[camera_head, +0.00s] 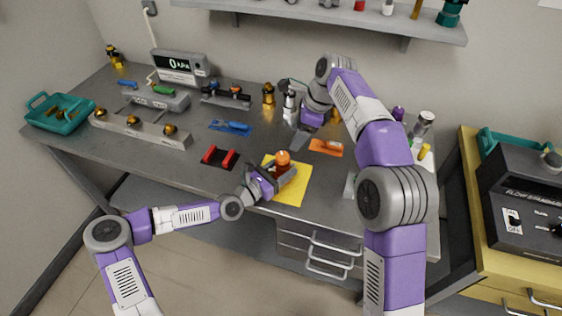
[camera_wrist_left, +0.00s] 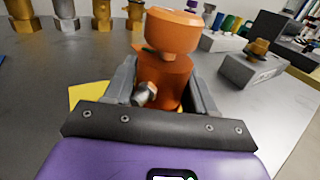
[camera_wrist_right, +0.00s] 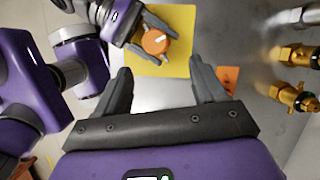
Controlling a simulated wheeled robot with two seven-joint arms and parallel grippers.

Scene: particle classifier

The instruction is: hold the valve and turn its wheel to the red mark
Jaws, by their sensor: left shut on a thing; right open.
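The orange valve (camera_head: 283,160) stands upright over a yellow mat (camera_head: 297,190) at the bench's front. Its round orange wheel (camera_wrist_left: 172,32) is on top of the body (camera_wrist_left: 165,78), and a metal fitting (camera_wrist_left: 146,94) sticks out of the side. My left gripper (camera_head: 276,178) is shut around the valve body, below the wheel. In the right wrist view the wheel (camera_wrist_right: 154,41) shows a pale mark on its top; I cannot make out a red mark. My right gripper (camera_wrist_right: 161,72) is open and empty, above the bench and apart from the wheel.
Brass fittings (camera_head: 268,94) and bottles stand behind. A teal tray (camera_head: 60,122) is far left.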

